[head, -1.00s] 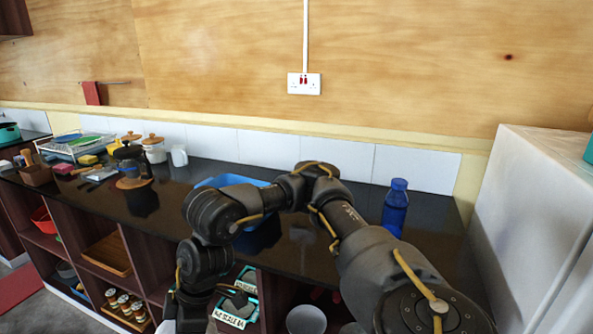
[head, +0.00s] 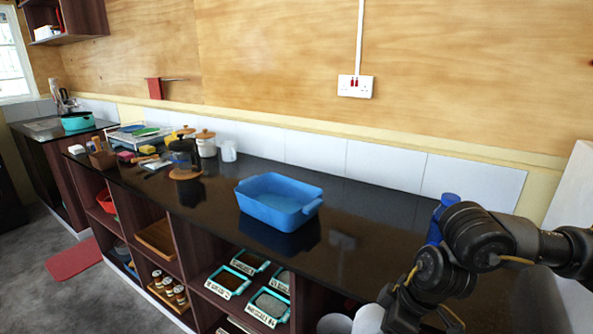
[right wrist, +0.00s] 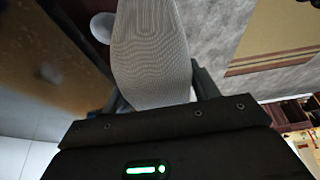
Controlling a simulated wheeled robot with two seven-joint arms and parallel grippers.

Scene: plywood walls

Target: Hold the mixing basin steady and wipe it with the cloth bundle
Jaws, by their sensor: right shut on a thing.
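The mixing basin, a blue rectangular tub (head: 278,201) with a handle at its right end, stands upright on the dark countertop in the head view. It looks empty, and nothing touches it. In the right wrist view my right gripper (right wrist: 157,98) is shut on the cloth bundle (right wrist: 152,45), a pale grey woven bundle that sticks out past the fingers. In the head view my right arm is at the lower right, in front of the counter and well to the right of the basin. My left gripper is not in view.
The black countertop (head: 375,212) is clear around the basin. A blue bottle (head: 440,217) stands behind my right arm. A dark coffee pot (head: 184,157), jars and a dish rack stand to the left. Open shelves below hold trays (head: 228,281) and jars.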

